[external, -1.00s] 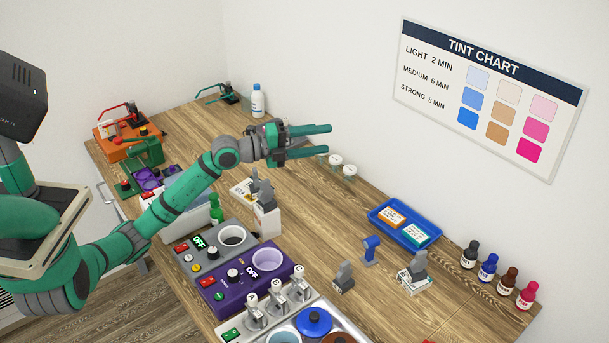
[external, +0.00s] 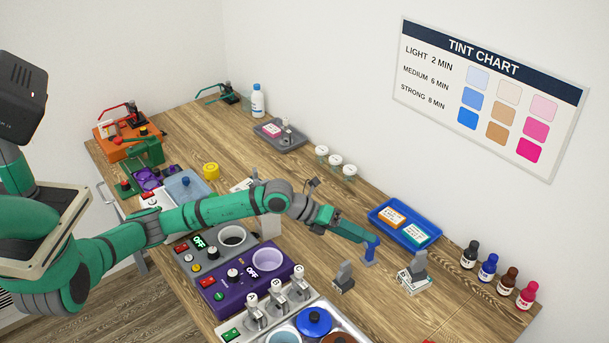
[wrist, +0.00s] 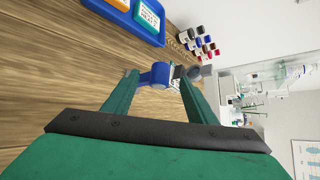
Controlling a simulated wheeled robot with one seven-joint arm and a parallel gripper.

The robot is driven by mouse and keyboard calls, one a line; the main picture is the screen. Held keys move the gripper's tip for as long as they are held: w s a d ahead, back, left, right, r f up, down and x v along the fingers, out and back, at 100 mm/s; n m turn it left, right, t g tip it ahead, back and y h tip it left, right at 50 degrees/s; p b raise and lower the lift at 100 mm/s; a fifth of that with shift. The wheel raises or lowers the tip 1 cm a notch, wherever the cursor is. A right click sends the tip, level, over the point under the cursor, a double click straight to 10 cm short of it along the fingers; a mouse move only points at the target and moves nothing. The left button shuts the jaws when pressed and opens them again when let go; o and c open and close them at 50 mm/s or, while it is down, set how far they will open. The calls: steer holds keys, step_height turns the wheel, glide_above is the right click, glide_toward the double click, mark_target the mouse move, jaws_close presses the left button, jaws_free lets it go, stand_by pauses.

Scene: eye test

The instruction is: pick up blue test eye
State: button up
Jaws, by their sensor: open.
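The blue test eye (external: 370,252) is a small blue piece standing upright on the wooden table, in front of the blue tray. In the wrist view the blue test eye (wrist: 157,75) shows between my two green fingers, toward their tips. My gripper (external: 368,240) reaches down to its upper part, and one finger overlaps it in the external view. In the wrist view my gripper (wrist: 155,78) is open, with a finger on each side of the piece. I cannot tell whether either finger touches it.
A blue tray (external: 427,246) with two labelled boxes lies just behind. Several dye bottles (external: 488,267) line the table's right edge. A purple heater (external: 262,283) is at the left.

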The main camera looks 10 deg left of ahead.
mark_target(370, 249)
steer(key=shift+w+x, duration=0.15)
steer(key=shift+x, duration=1.15)
steer(key=shift+w+x, duration=0.15)
steer(key=shift+x, duration=1.15)
steer(key=c, duration=1.2)
